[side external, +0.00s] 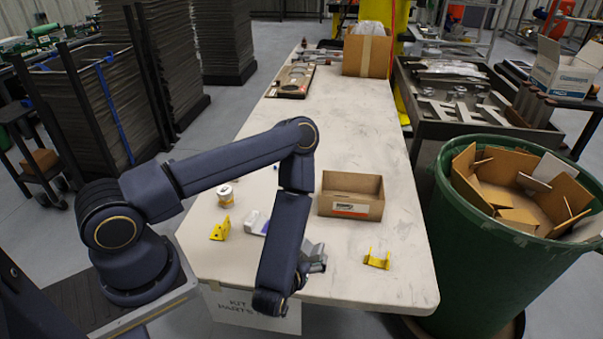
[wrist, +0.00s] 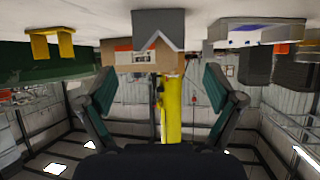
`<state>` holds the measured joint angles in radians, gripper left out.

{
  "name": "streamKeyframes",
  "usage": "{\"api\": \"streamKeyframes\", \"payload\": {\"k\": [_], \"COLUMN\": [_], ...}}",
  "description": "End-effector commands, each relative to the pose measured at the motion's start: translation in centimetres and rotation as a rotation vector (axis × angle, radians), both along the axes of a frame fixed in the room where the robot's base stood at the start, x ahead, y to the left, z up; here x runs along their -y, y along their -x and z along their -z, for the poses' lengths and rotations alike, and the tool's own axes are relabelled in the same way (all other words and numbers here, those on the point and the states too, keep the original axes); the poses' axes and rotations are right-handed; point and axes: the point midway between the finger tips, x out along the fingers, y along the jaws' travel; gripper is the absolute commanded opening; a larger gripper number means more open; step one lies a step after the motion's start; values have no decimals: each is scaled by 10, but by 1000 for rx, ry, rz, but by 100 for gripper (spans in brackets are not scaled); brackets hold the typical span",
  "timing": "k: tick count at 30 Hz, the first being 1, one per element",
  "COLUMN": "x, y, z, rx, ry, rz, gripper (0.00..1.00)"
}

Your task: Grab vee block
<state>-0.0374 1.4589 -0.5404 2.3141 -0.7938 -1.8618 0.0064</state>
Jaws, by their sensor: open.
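The vee block (wrist: 160,28) is a grey block with a V-shaped notch. In the wrist view, which is upside down, it stands at the top centre, ahead of my gripper (wrist: 159,82) and roughly lined up with the gap between its fingers. The fingers are apart and empty, and do not appear to touch the block. In the side view the grey vee block (side external: 315,256) shows on the table just right of my forearm, which partly hides it. My gripper is mostly hidden behind the arm there.
An open cardboard box (side external: 350,196) stands just behind the block. A yellow bracket (side external: 377,260) lies to the right. Another yellow bracket (side external: 220,229), a small jar (side external: 225,195) and a white item (side external: 252,221) lie left. The table's middle (side external: 320,130) is clear.

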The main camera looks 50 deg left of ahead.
Motion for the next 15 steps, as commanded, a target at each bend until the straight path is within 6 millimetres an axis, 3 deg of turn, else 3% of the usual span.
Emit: {"api": "streamKeyframes", "payload": {"k": [15], "x": [-29], "y": [-44], "z": [32], "rx": [2], "ry": [0], "rz": [-4], "gripper": [92]}}
